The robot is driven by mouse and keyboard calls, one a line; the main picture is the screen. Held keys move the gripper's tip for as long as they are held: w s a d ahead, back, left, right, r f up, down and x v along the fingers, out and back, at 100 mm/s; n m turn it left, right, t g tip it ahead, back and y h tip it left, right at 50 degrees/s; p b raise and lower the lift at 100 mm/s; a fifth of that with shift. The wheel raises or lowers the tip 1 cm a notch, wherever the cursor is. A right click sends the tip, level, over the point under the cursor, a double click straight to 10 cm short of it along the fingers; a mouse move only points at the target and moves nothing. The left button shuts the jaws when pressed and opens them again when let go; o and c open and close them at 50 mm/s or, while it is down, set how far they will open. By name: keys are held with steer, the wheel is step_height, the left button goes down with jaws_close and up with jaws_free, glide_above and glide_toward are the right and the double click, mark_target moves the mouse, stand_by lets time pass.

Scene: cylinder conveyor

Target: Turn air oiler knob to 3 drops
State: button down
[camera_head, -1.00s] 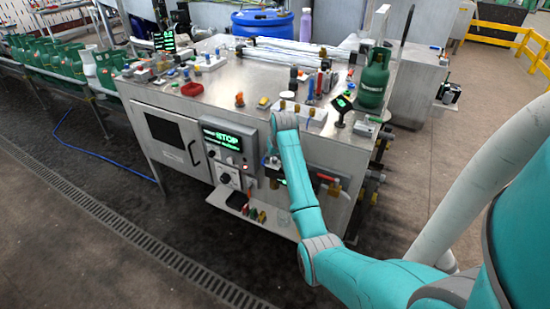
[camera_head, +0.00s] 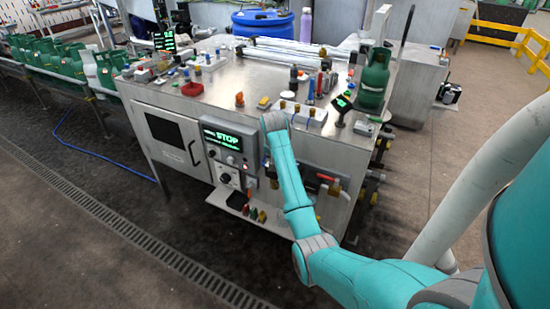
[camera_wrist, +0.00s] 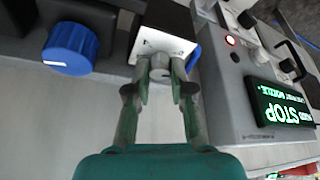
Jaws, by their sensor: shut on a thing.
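In the wrist view my gripper (camera_wrist: 160,84) has its two fingers closed around a small grey knob (camera_wrist: 160,66), which I take for the air oiler knob. The knob sits in front of a white label (camera_wrist: 178,46) with dark marks on a dark block. The marks are too small to read, and the fingers partly cover the knob, so its setting cannot be told. In the head view my arm hides the gripper and the knob at the front of the steel machine (camera_head: 238,88).
A large blue knob (camera_wrist: 70,48) with a white mark is left of the gripper in the wrist view. A grey control box with a green STOP display (camera_wrist: 280,104) is on the right. A green gas cylinder (camera_head: 373,78) stands on the machine top.

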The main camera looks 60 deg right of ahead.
steer(key=m+g, duration=0.1)
steer(key=m, duration=0.1)
steer(key=m+g, duration=0.1)
steer(key=m, duration=0.2)
steer(key=shift+w+a+m, duration=0.1)
steer(key=shift+w+m, duration=0.1)
steer(key=shift+m, duration=0.1)
steer(key=m+g, duration=0.2)
steer(key=m, duration=0.3)
steer(key=shift+w, duration=0.1)
steer(key=m+g, duration=0.1)
steer(key=m, duration=0.2)
steer(key=m+g+y, duration=0.1)
steer(key=m, duration=0.1)
steer(key=shift+m, duration=0.4)
steer(key=shift+w+d+m+g+y, duration=0.15)
steer(key=shift+m+y, duration=0.3)
steer(key=shift+m, duration=0.65)
steer(key=shift+s+d+m+g+y, duration=0.1)
steer(key=shift+m+g+y, duration=0.25)
steer(key=shift+m, duration=0.75)
steer(key=c, duration=1)
jaws_free()
